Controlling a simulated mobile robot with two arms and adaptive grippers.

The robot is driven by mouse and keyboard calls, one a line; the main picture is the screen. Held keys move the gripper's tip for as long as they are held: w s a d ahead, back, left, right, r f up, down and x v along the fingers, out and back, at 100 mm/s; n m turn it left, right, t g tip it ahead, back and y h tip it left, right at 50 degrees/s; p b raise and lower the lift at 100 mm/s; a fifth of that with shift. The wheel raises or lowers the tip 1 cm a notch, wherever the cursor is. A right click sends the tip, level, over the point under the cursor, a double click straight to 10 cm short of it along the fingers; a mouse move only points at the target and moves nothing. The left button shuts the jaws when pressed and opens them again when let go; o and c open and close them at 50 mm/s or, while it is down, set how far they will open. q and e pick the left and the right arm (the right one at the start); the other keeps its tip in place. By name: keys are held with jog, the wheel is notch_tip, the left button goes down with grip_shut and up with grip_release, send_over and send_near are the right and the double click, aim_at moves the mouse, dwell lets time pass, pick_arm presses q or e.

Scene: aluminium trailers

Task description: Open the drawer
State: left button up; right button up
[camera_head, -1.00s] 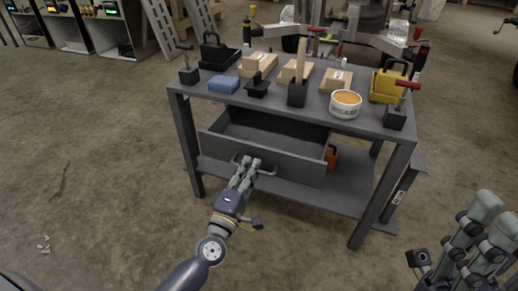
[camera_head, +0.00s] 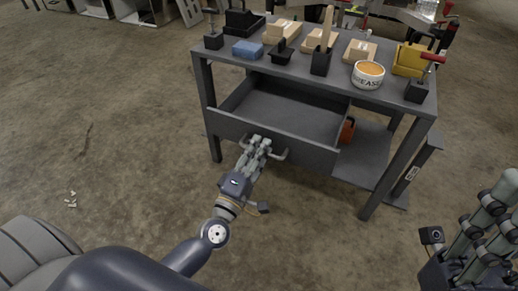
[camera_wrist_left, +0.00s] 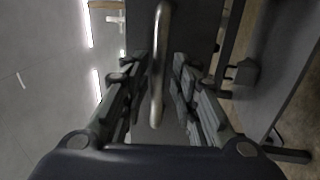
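The grey drawer (camera_head: 235,124) of the workbench is pulled out, and its empty interior shows from above. A bar handle (camera_head: 281,156) is on its front; it also shows in the left wrist view (camera_wrist_left: 162,30). My left gripper (camera_head: 262,141) is at the middle of this handle. In the left wrist view (camera_wrist_left: 162,65) its fingers are close on both sides of the bar, which runs between them; the exact contact is hard to see. My right gripper (camera_head: 490,225) is at the lower right, away from the bench and partly cut off.
The bench top (camera_head: 300,68) holds a blue box (camera_head: 247,49), wooden blocks, a round tin (camera_head: 367,75), a yellow case (camera_head: 411,60) and clamps. A lower shelf (camera_head: 360,165) lies beneath, with an orange item (camera_head: 347,130).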

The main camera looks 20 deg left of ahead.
pick_arm(q)
jog(key=s+f, duration=0.2)
jog(key=s, duration=1)
jog(key=shift+a, duration=0.2)
jog(key=shift+w+f, duration=0.1)
